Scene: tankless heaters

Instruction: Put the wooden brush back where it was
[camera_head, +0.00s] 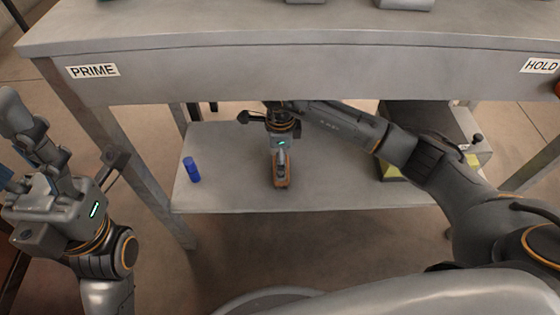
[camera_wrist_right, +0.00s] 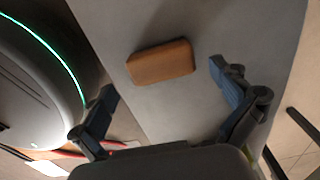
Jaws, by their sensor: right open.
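The wooden brush (camera_head: 281,178) is a small brown block on the grey lower shelf (camera_head: 235,190) under the workbench. My right gripper (camera_head: 281,155) points down over it, partly covering it in the head view. In the right wrist view the brush (camera_wrist_right: 160,62) lies on the shelf in front of the spread fingers, with no finger closed on it. The right gripper is open and empty. My left gripper (camera_head: 65,128) is at the left, outside the bench, with its fingers apart and nothing seen between them.
A blue cylinder (camera_head: 191,169) stands on the shelf left of the brush. A dark grey box-like unit (camera_head: 425,120) with yellow parts is at the shelf's right. The bench top (camera_head: 290,30) with PRIME and HOLD labels overhangs the shelf. Bare shelf lies around the brush.

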